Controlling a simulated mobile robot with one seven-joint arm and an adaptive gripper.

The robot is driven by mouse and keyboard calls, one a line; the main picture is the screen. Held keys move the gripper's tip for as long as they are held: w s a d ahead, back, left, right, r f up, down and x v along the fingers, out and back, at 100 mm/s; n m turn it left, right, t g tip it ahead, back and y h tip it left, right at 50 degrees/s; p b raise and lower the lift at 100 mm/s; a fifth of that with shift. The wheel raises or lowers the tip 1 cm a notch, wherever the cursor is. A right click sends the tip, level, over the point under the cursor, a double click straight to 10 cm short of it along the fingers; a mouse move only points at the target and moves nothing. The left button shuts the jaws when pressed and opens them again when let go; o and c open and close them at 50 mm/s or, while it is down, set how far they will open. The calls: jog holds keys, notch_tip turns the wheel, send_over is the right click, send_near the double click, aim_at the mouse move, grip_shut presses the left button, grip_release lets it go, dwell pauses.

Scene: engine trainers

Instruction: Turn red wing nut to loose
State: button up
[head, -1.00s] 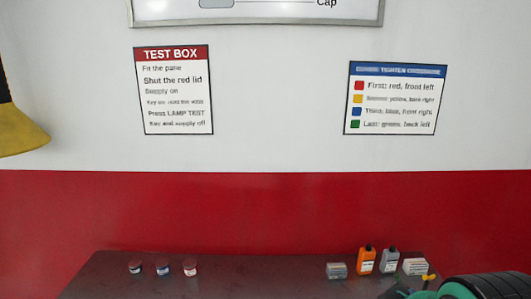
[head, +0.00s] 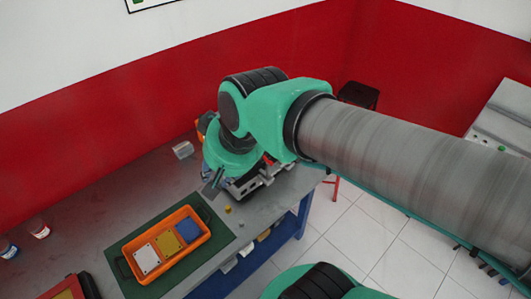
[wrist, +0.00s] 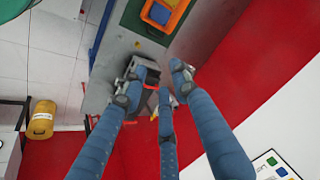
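My gripper (wrist: 156,84) shows in the wrist view with its blue-grey fingers spread apart and nothing clearly held between them. A grey metal fixture (wrist: 147,66) lies beyond the fingertips, partly covered by them. A small red part (wrist: 151,87) shows between the fingers; I cannot tell if it is the red wing nut. In the head view my green wrist covers most of the fixture (head: 246,186) at the bench's right end. The red wing nut cannot be made out there.
An orange tray (head: 127,264) with white, yellow and blue plates sits on a green mat (head: 221,230) on the bench. A small yellow piece (head: 228,209) stands near the fixture. A light box (head: 182,149) and a dark stool (head: 358,95) are further back.

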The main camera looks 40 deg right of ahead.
jog(key=w+d+f+m+p, duration=0.1)
jog(key=w+d+m+p, duration=0.35)
jog(key=w+m, duration=0.3)
jog(key=m+g+p, duration=0.1)
jog(key=m+p, duration=1)
jog(key=m, duration=1.4)
send_over(268, 159)
jog(key=s, duration=0.6)
notch_tip(268, 159, down, 13)
jog(key=shift+w+f+h, duration=0.1)
jog(key=shift+f+h, duration=0.1)
jog(key=shift+h, duration=0.1)
jog(key=shift+f, duration=0.1)
jog(key=b+x, duration=0.4)
jog(key=x, duration=0.9)
jog(key=shift+w+a+f+b, duration=0.1)
jog(key=shift+w+f+b, duration=0.15)
jog(key=shift+b, duration=0.15)
jog(key=shift+c, duration=0.5)
grip_shut()
